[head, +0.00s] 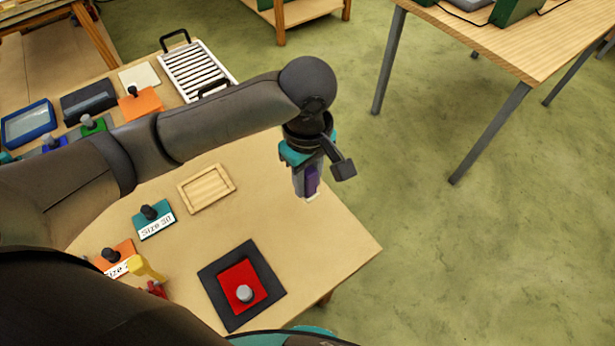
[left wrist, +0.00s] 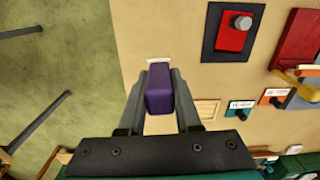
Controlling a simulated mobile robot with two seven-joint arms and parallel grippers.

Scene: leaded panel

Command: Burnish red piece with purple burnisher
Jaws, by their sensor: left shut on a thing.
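The red piece (head: 231,275), a square plate with a grey knob on top, lies on a dark square mat (head: 214,288) near the table's front edge. In the left wrist view the red piece (left wrist: 229,40) and mat (left wrist: 212,35) are at the upper right. My left gripper (head: 311,186) is shut on the purple burnisher (left wrist: 159,90), a purple block with a pale end, and holds it near the table's right edge, apart from the red piece. The burnisher's purple side (head: 311,181) partly shows between the fingers in the head view. My right gripper is not seen.
A shallow wooden tray (head: 190,198) and a teal "Size 30" piece (head: 143,222) lie left of the mat. An orange labelled piece (head: 124,250) and a yellow-handled tool (head: 147,269) are further left. The table between the tray and right edge is clear.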

